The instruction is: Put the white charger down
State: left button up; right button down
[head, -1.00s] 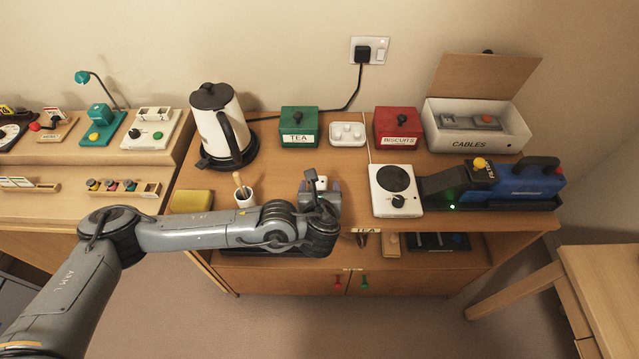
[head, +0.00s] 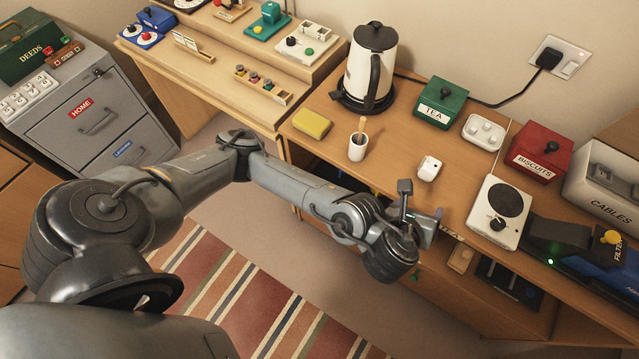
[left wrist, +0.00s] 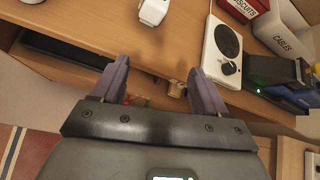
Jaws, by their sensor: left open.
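The white charger (head: 429,168) sits on the wooden counter (head: 400,125), to the right of the small white cup with a wooden stick. It also shows near the top of the left wrist view (left wrist: 153,11). My left gripper (head: 423,219) is in front of the counter's front edge, a short way from the charger and apart from it. In the left wrist view its two purple fingers (left wrist: 152,82) are spread with nothing between them. My right gripper does not show.
The cup (head: 358,147) and a yellow sponge (head: 312,123) stand left of the charger. A white hotplate (head: 496,225) is to its right. A kettle (head: 368,70) stands farther left.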

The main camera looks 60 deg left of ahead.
pick_arm(q)
jog(key=s+d+f+n+g+h, duration=0.2)
jog(key=s+f+n+g+h, duration=0.15)
jog(key=s+n, duration=0.6)
jog(key=s+a+f+n+g, duration=0.1)
jog(key=s+a+f+n, duration=0.3)
jog(key=n, duration=0.4)
jog(key=s+a+f+n+g, duration=0.2)
jog(key=s+a+f+n, duration=0.2)
jog(key=s+a+n, duration=0.2)
jog(key=a+n, duration=0.2)
jog(key=n, duration=0.1)
jog(key=shift+s+a+f, duration=0.25)
jog(key=shift+s+a, duration=0.1)
jog(key=shift+a, duration=0.05)
jog(key=shift+r+n+y, duration=0.1)
jog(key=shift+n+y, duration=0.15)
notch_tip(320, 180, up, 25)
jog(key=p, duration=2.5)
jog(key=shift+r, duration=0.2)
jog(key=shift+f, duration=0.15)
